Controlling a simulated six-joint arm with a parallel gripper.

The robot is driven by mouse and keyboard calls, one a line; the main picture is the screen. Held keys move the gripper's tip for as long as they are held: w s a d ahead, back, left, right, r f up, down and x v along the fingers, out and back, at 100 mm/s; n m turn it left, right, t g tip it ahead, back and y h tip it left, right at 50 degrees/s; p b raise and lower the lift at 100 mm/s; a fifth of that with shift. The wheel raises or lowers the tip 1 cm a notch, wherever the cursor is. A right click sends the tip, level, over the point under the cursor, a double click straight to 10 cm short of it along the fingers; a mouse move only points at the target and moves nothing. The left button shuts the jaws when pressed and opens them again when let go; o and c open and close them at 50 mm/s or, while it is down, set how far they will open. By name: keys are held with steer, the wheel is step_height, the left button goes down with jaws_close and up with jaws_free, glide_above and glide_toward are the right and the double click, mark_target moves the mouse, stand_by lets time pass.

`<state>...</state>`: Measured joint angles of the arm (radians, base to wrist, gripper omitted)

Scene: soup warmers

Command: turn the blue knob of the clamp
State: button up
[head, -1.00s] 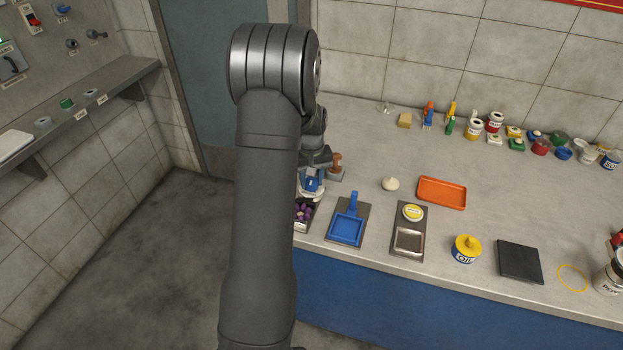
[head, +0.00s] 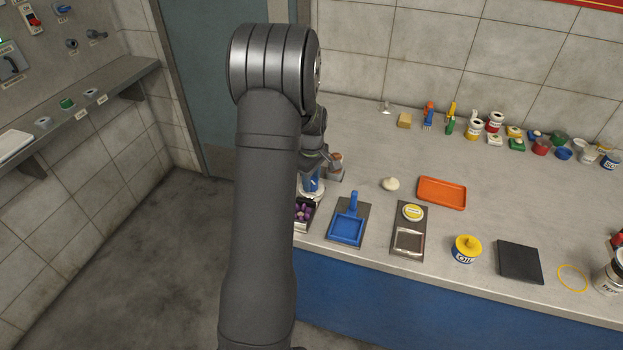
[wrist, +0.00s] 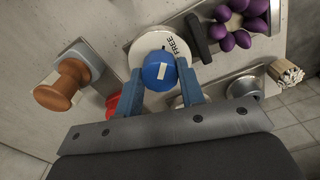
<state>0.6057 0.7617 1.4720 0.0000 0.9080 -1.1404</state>
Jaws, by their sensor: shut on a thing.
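The blue knob (wrist: 160,66) of the clamp has a pale mark on its top and sits over a round white disc (wrist: 145,48) lettered FREE. My gripper (wrist: 160,80) has its two blue fingers on either side of the knob and is shut on it. In the head view the knob (head: 312,184) shows beside my arm at the left end of the counter, partly hidden. The clamp's lower parts are mostly hidden by the knob and my fingers.
A brown knob-like handle on a grey block (wrist: 64,88) stands close on the left in the wrist view. Purple round things (wrist: 240,22) in a tray, a metal cup (wrist: 243,90) and a red thing (wrist: 113,104) are also near. A blue dustpan-shaped tray (head: 347,222) lies to the right.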

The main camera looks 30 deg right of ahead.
mark_target(312, 181)
stand_by(0.4)
steer(key=o, duration=1)
step_height(312, 181, up, 18)
steer(key=shift+f, duration=0.25)
step_height(312, 181, down, 18)
steer(key=shift+r, duration=0.25)
stand_by(0.5)
